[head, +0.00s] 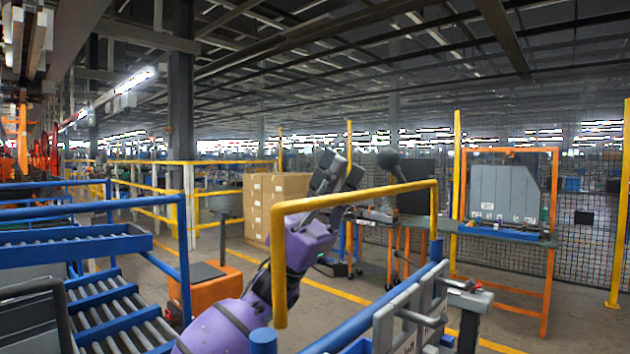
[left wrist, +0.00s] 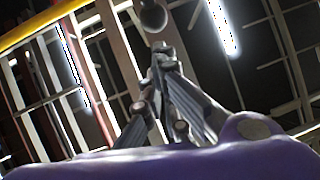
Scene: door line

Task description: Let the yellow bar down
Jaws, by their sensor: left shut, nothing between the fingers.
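The yellow bar (head: 360,195) is a raised U-shaped frame in the head view. Its top runs across the middle, with one leg down at the left and one at the right. A yellow bar, likely the same one, crosses the upper left corner of the left wrist view (left wrist: 45,28). My left gripper (head: 338,172), on its purple arm, points upward at the bar's top rail, and part of the arm passes behind the bar's left leg. Its fingers (left wrist: 163,52) are shut and empty in the left wrist view. Whether it touches the bar cannot be told. My right gripper is not in view.
A blue rail (head: 372,318) with grey metal fittings runs below the bar. A blue-framed roller conveyor (head: 110,310) stands at the left. Cardboard boxes (head: 270,200) and an orange-framed workbench (head: 505,235) stand farther back. Open floor lies at the right.

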